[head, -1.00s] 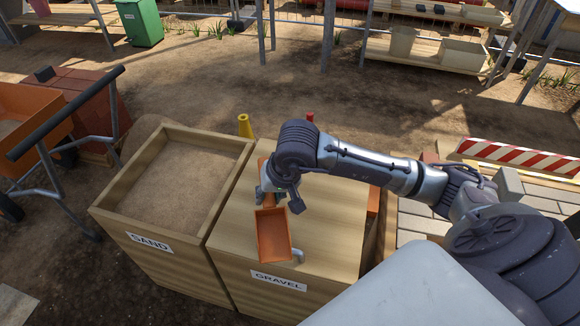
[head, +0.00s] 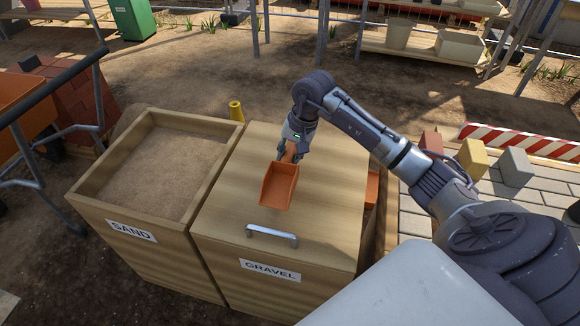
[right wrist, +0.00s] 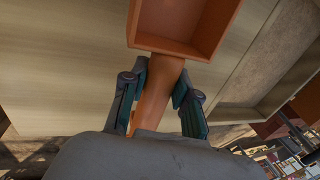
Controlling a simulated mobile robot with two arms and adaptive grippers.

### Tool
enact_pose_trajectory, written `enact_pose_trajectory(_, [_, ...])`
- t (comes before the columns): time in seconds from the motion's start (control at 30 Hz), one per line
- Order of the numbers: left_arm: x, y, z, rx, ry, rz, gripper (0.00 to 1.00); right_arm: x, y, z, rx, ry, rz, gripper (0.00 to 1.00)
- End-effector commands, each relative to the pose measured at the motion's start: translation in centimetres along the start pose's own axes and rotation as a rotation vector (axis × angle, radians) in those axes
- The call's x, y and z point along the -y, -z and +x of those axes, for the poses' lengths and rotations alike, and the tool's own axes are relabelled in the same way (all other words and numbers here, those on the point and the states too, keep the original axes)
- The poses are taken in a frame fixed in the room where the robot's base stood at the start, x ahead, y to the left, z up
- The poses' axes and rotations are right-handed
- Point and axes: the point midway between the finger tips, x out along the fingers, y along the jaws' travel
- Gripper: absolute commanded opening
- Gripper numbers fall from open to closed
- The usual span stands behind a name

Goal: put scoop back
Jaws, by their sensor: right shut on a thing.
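The orange scoop (head: 279,185) is over the closed wooden lid of the gravel bin (head: 325,215); I cannot tell whether it touches the lid. My right gripper (head: 293,150) is shut on its handle, and the scoop's open pan points toward the front of the bin. In the right wrist view, the handle (right wrist: 157,92) sits between the two fingers (right wrist: 160,100) and the pan (right wrist: 185,25) extends beyond them. My left gripper is not in view.
The open sand bin (head: 150,222) stands left of the gravel bin. A metal handle (head: 271,236) is on the lid's front part. A yellow object (head: 236,111) stands behind the bins. Paving blocks (head: 515,167) and a striped barrier (head: 520,140) are at right.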

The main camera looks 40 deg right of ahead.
Motion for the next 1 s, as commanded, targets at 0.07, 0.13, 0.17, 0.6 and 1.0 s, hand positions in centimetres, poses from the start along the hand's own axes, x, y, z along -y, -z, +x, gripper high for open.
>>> enact_pose_trajectory(0.07, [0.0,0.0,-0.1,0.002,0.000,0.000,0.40,-0.2,0.5,0.3,0.001,0.000,0.001,0.00])
enact_pose_trajectory(0.13, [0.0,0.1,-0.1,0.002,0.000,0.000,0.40,-0.3,0.7,0.6,0.001,0.000,-0.001,0.00])
enact_pose_trajectory(0.17, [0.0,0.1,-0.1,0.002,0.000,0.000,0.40,-0.3,0.7,0.8,0.002,0.000,-0.002,0.00])
enact_pose_trajectory(0.6, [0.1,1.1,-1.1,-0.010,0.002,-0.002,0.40,-1.3,0.7,4.3,-0.001,0.001,-0.003,0.00])
enact_pose_trajectory(1.0, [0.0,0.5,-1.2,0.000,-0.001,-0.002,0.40,-1.3,0.7,4.4,-0.001,0.000,-0.002,0.54])
